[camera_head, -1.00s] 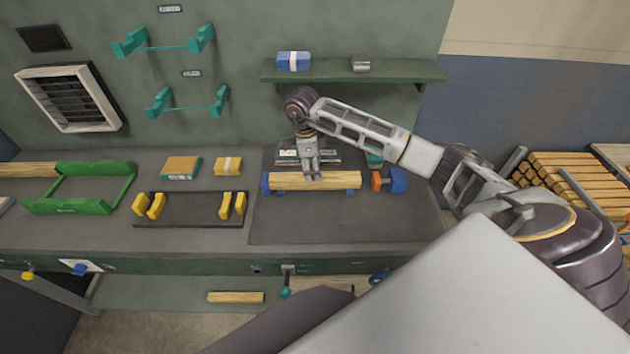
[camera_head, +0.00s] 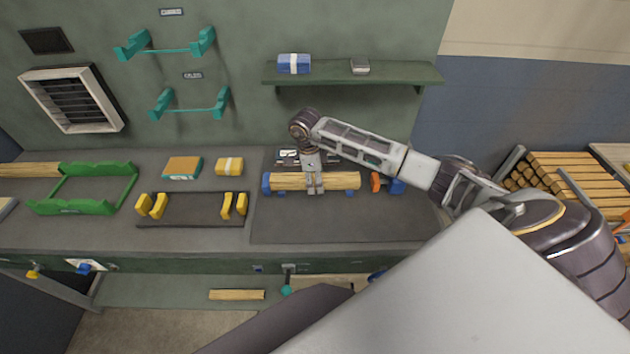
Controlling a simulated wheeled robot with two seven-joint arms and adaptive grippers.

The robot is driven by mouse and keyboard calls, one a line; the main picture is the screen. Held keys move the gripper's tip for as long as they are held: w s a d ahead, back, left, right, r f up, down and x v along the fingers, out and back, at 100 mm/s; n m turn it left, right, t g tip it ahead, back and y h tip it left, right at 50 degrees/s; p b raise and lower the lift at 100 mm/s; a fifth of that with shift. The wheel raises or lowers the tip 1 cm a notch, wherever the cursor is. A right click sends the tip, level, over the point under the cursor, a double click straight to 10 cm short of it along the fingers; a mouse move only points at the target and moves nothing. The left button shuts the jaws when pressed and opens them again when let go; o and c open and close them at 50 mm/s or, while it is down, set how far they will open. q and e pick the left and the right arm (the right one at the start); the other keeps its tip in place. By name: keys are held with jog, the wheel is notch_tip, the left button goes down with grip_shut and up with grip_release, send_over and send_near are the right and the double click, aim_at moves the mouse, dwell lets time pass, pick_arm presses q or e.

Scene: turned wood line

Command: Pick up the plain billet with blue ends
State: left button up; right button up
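The billet (camera_head: 285,181) is a plain pale wood bar lying left to right at the back of the dark mat. Its left end is blue; small blue pieces show under it near both ends. No blue shows clearly on its right end. My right gripper (camera_head: 315,186) comes down from above over the billet's middle, its fingers overlapping the wood in the picture. Whether the fingers have closed on it is too small to tell. My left gripper is not in view.
An orange and blue piece (camera_head: 377,182) stands just right of the billet. Left are a black rack with yellow brackets (camera_head: 190,222), a green frame (camera_head: 84,207), and an orange-topped box (camera_head: 182,168). A wall shelf (camera_head: 340,73) hangs behind. The mat's front (camera_head: 340,229) is clear.

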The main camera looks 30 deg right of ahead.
jog(key=c, duration=1.4)
jog(key=shift+r, duration=0.1)
jog(key=shift+r+b, duration=1)
jog(key=shift+r, duration=3.95)
jog(key=shift+w+r, duration=0.2)
jog(key=shift+w+d+r+b, duration=0.15)
jog(key=shift+w+r+b, duration=0.15)
jog(key=shift+b, duration=0.1)
jog(key=shift+w+d+r, duration=0.15)
